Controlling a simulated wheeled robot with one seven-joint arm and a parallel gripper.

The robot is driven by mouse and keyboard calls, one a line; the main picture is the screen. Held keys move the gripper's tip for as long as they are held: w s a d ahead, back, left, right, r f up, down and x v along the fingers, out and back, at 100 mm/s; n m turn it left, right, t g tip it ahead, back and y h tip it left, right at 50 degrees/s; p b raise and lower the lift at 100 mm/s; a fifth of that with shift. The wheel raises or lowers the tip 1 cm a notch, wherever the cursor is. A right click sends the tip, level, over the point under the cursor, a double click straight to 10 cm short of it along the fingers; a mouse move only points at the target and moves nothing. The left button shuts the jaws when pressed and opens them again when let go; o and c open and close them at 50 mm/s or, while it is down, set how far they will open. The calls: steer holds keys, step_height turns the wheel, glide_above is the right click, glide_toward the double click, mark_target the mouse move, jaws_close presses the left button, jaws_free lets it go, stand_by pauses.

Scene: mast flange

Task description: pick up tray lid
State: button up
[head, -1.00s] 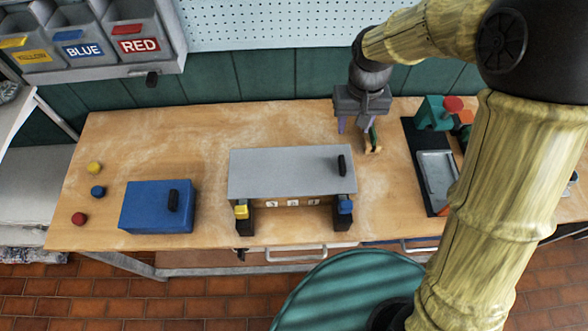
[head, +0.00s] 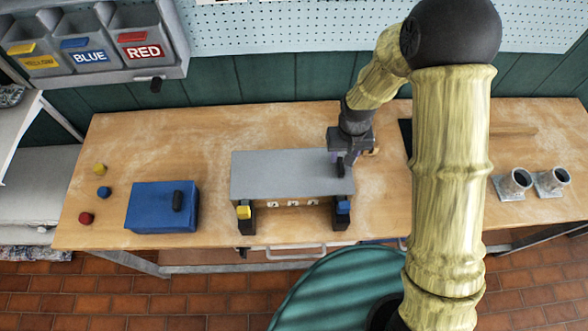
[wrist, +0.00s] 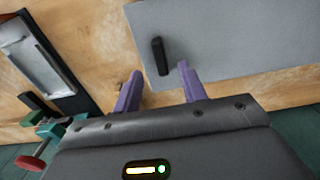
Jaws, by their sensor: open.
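In the head view the handle (head: 340,167) is partly hidden under my gripper (head: 347,152). In the wrist view my gripper (wrist: 158,78) is open and empty, with two purple fingers. The handle shows just beyond the fingertips, nearer the right finger. I see no clear contact, and the height gap cannot be told.
A blue box (head: 150,209) with a black handle stands left of the lid. Yellow and blue blocks (head: 343,208) sit on dark posts at the lid's front. A dark board with a metal tray (wrist: 38,62) and a teal clamp (wrist: 62,130) lie to the right.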

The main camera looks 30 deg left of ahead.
mark_target(341, 165)
stand_by(0.3)
steer(key=f+p, duration=0.2)
steer(key=shift+w+f, duration=0.2)
steer(key=shift+f, duration=0.15)
steer(key=shift+f+p, duration=0.4)
steer(key=shift+f, duration=0.85)
steer(key=shift+c, duration=0.4)
jaws_close()
